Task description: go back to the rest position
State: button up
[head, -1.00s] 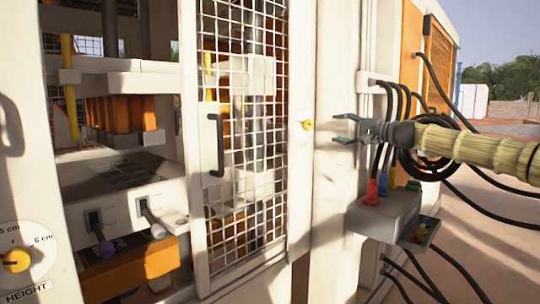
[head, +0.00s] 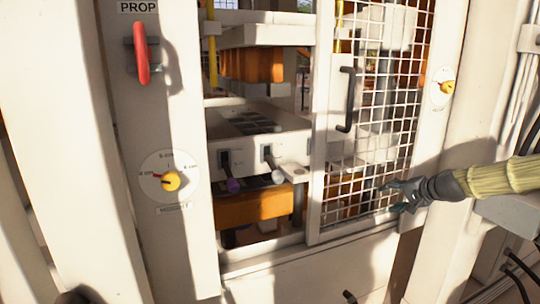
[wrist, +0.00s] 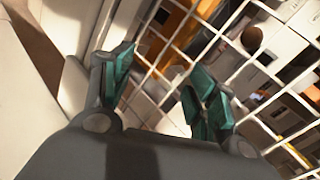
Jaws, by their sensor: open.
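My gripper (head: 393,197) is open and empty in the head view, at the right, in front of the lower right part of the mesh door. My arm reaches in from the right edge. In the wrist view the teal fingers of my gripper (wrist: 160,85) stand apart with nothing between them, and the white mesh shows behind them. I cannot tell whether the fingertips touch the mesh.
The mesh door (head: 318,150) has a black handle (head: 347,100). A yellow height dial (head: 170,181) and red prop handle (head: 140,52) are on the left post.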

jog(key=s+a+f+n+g+h, duration=0.1)
jog(key=s+a+f, duration=0.3)
jog(key=f, duration=0.4)
jog(key=s+a+f+n+g, duration=0.1)
jog(key=s+a+f+g, duration=0.15)
jog(key=s+f, duration=0.45)
jog(key=s+a+f+n+g+h, duration=0.15)
jog(key=a+f, duration=0.35)
jog(key=f, duration=0.5)
jog(key=s+a+f+n+g, duration=0.1)
jog(key=s+a+f, duration=0.2)
jog(key=s+f, duration=0.7)
jog(key=s+a+f+n+g, duration=0.25)
jog(key=s+f, duration=0.45)
jog(key=s, duration=0.6)
jog(key=s+a+f+n+g+h, duration=0.1)
jog(key=s+f+n+g+h, duration=0.2)
jog(key=s, duration=2.1)
notch_tip(320, 180, up, 20)
jog(key=t+y+p, duration=0.1)
jog(key=p, duration=2)
jog(key=shift+w+a+f, duration=0.15)
